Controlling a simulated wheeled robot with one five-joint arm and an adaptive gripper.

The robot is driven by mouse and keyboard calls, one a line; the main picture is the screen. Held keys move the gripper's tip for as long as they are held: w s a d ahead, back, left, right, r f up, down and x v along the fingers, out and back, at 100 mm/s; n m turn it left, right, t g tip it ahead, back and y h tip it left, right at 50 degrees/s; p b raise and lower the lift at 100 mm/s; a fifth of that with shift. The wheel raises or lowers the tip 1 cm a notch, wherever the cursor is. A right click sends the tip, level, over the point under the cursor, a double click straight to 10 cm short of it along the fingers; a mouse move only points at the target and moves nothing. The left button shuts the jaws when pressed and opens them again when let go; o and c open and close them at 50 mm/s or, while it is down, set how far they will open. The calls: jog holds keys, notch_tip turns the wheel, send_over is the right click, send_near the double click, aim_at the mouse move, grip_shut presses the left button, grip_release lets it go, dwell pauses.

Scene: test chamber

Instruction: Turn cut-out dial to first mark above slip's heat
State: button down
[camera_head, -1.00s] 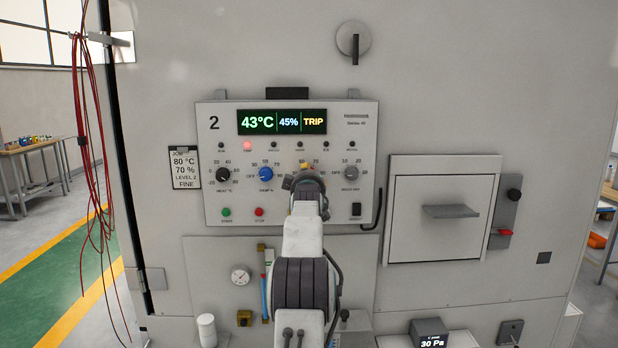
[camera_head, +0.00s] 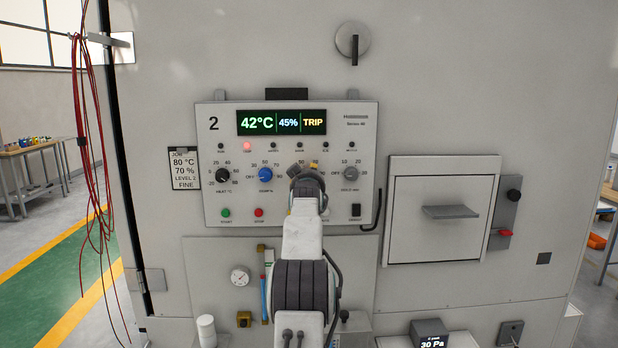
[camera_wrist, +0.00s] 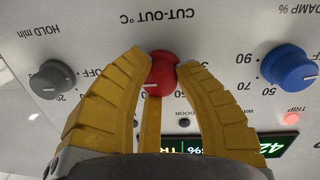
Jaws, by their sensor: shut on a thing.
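The cut-out dial (camera_wrist: 163,76) is a red knob, labelled CUT-OUT °C upside down in the wrist view. My gripper (camera_wrist: 162,66) is shut on it, with yellow fingers on both sides. A white line shows on the knob's lower left face in that view. Most of its scale is hidden by the fingers. In the head view my gripper (camera_head: 306,171) covers the dial on the control panel (camera_head: 212,190). The slip (camera_head: 185,169), left of the panel, reads 80 °C, 70 %, LEVEL 2, FINE. The display (camera_head: 281,122) reads 42°C, 45% and TRIP.
The black heat knob (camera_head: 222,175) and blue damp knob (camera_head: 265,174) are left of my gripper. The grey hold knob (camera_head: 350,173) is close on its right. Start (camera_head: 226,213) and stop (camera_head: 258,212) buttons sit below. A red lamp (camera_head: 247,145) is lit.

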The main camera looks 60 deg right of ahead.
jog(key=shift+w+r, duration=0.1)
jog(key=shift+r, duration=0.15)
jog(key=c, duration=1.4)
grip_release()
jog(key=o, duration=0.5)
jog(key=shift+f, duration=0.2)
jog(key=shift+o, duration=0.2)
jog(key=shift+a, duration=0.1)
jog(key=v, duration=1.1)
jog(key=shift+s+a, duration=0.2)
jog(key=shift+a, duration=0.15)
jog(key=shift+r, duration=0.15)
